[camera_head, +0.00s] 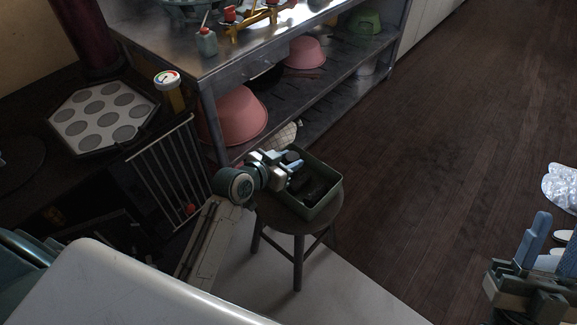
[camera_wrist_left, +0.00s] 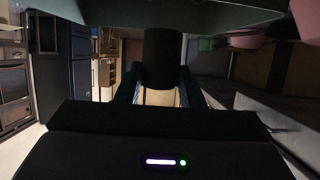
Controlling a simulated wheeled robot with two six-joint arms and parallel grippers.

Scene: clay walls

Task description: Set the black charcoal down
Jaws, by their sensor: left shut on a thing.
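My left gripper (camera_head: 292,163) is shut on the black charcoal, a dark cylinder (camera_wrist_left: 163,55) between its two fingers in the left wrist view. In the head view the charcoal is a small dark piece (camera_head: 291,156), partly hidden by the gripper. The gripper is at the back left part of a dark green open box (camera_head: 325,207), over its rim. Dark pieces (camera_head: 317,190) lie inside the box; shadow blurs their shapes. I cannot tell whether the held charcoal touches anything. My right gripper (camera_head: 552,247) is at the lower right edge, fingers apart and empty.
The box stands on a round dark stool (camera_head: 298,225). Behind is a metal shelf unit (camera_head: 215,80) with pink bowls (camera_head: 238,116) and a green bowl (camera_head: 364,23).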

